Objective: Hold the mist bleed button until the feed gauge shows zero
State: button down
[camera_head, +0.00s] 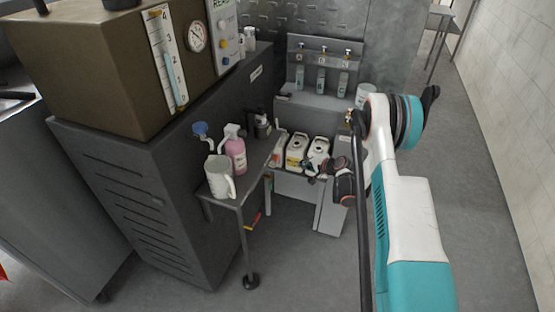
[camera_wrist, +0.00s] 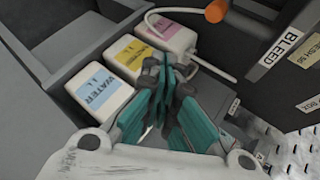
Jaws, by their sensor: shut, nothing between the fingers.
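My gripper (camera_wrist: 165,75) shows teal fingers close together in the wrist view, shut and empty, in front of labelled white containers. In the head view my gripper (camera_head: 313,179) is small and dark, near the low shelf of jugs. A plate reading BLEED (camera_wrist: 285,47) is at the upper right of the wrist view, right of the fingers and apart from them. An orange round part (camera_wrist: 215,11) is left of that plate; I cannot tell whether it is the button. A round white gauge (camera_head: 197,36) is on the brown box in the head view; its reading is too small to tell.
A scale with a blue column (camera_head: 170,65) is beside the gauge. The wrist view shows a container marked WATER (camera_wrist: 100,95). The floor (camera_head: 480,200) at right is clear.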

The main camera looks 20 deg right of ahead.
jog(key=w+a, duration=0.4)
jog(key=a, duration=0.2)
jog(key=shift+w, duration=0.2)
jog(key=shift+w+a, duration=0.1)
jog(key=shift+a, duration=0.1)
dwell(1.2)
jog(key=shift+w+a, duration=0.15)
jog(key=shift+a, duration=0.05)
jog(key=shift+w+a, duration=0.3)
jog(key=shift+a, duration=0.15)
dwell(2.0)
jog(key=shift+d, duration=0.15)
dwell(1.0)
jog(key=shift+s+d, duration=0.55)
jog(key=shift+d, duration=0.1)
jog(key=shift+d, duration=0.1)
jog(key=shift+s+d, duration=0.75)
jog(key=shift+d, duration=0.25)
jog(key=shift+s+d, duration=0.75)
jog(key=shift+d, duration=0.2)
jog(key=shift+r, duration=0.1)
